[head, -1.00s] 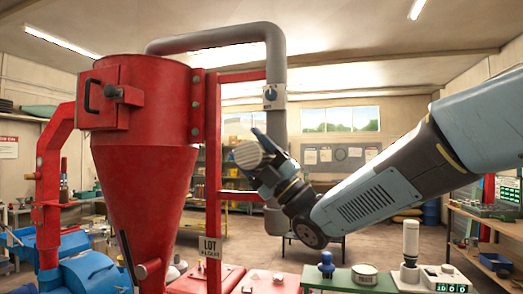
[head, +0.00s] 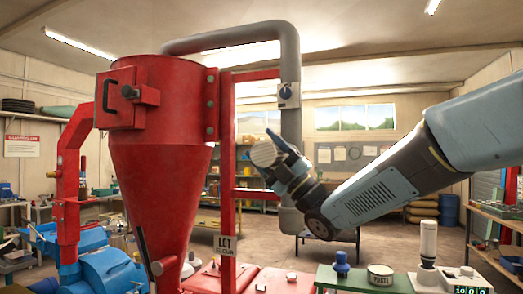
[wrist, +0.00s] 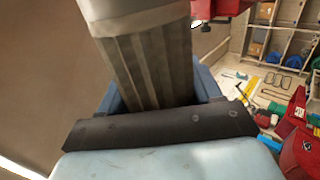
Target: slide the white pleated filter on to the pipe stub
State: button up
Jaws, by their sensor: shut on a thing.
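The white pleated filter (head: 264,155) shows in the head view as a pale round end in my gripper (head: 280,163), in front of the red frame. In the wrist view its pleated side (wrist: 150,65) stands up, tilted, between the blue fingers of my gripper (wrist: 155,100), which is shut on it. A grey pipe (head: 290,125) runs over from the red cone and down behind my gripper. Its lower end (head: 291,222) shows below my gripper; I cannot tell whether this is the pipe stub. The filter's far end is cut off in the wrist view.
A large red cone hopper (head: 160,170) stands to the left, close to my gripper. A red upright (head: 227,180) with a LOT tag stands behind it.

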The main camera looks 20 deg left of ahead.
jog(key=shift+w, duration=0.55)
jog(key=shift+d+r, duration=0.1)
dwell(1.4)
jog(key=shift+w+d, duration=0.2)
jog(key=shift+w, duration=1.9)
jog(key=o, duration=1.2)
jog(key=w+v, duration=0.1)
jog(key=v, duration=1.2)
jog(key=shift+s+d+f, duration=0.25)
jog(key=shift+s+f, duration=0.15)
jog(key=shift+s, duration=0.15)
